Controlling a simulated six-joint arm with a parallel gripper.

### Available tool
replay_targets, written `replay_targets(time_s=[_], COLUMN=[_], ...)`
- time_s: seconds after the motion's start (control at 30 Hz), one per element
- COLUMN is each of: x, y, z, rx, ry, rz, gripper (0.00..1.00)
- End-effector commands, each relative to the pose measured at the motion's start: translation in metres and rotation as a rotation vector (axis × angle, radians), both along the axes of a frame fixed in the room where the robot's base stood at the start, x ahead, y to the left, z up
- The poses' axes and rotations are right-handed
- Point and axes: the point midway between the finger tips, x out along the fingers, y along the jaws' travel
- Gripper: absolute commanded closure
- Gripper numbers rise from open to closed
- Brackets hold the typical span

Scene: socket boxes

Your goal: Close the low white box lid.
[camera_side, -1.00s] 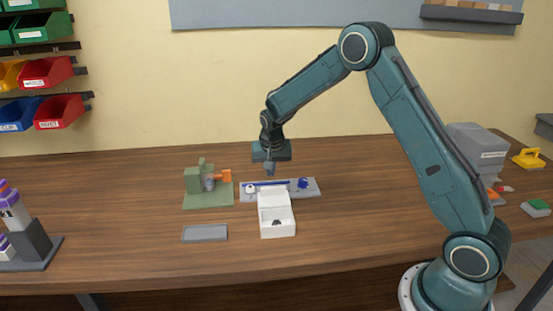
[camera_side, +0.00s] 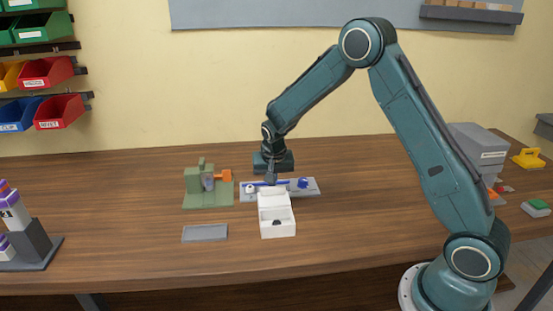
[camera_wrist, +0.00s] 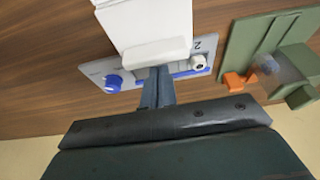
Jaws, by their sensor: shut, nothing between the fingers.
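The low white box (camera_side: 277,226) stands on the table in the side view, with its lid (camera_side: 273,200) open and raised at the back edge. A small dark item lies inside the box. My gripper (camera_side: 270,181) is shut and empty, pointing down just behind the raised lid. In the wrist view the shut fingertips (camera_wrist: 158,72) are close to the edge of the white lid (camera_wrist: 155,50). I cannot tell whether they touch it.
A green fixture (camera_side: 207,200) with an orange part stands to the left. A grey tray (camera_side: 205,233) lies front left. The table is clear in front and right of the box.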

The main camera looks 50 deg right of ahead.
Motion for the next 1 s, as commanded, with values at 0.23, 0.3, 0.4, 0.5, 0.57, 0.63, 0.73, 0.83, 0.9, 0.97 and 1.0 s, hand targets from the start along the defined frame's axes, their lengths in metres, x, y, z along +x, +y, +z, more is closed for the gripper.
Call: replay_targets(time_s=[0.23, 0.3, 0.4, 0.5, 0.57, 0.63, 0.73, 0.83, 0.9, 0.97, 1.0], x=[-0.005, -0.011, -0.021, -0.034, -0.04, -0.048, -0.054, -0.057, -0.058, -0.058, -0.059], y=[0.006, 0.012, 0.023, 0.035, 0.042, 0.049, 0.055, 0.057, 0.058, 0.058, 0.058], z=[0.0, 0.0, 0.0, -0.001, 0.0, -0.001, 0.0, -0.001, -0.001, -0.001, -0.001], rx=[0.0, 0.001, 0.002, 0.002, 0.002, 0.002, 0.003, 0.003, 0.004, 0.004, 0.005], ry=[0.0, 0.003, 0.002, 0.004, 0.002, 0.003, 0.002, 0.001, 0.004, 0.006, 0.007], rz=[0.0, 0.002, 0.002, 0.003, 0.003, 0.002, 0.001, 0.0, 0.0, 0.001, 0.002], gripper=[1.0, 1.0, 1.0, 1.0, 1.0, 1.0, 1.0, 1.0, 1.0, 1.0, 1.0])
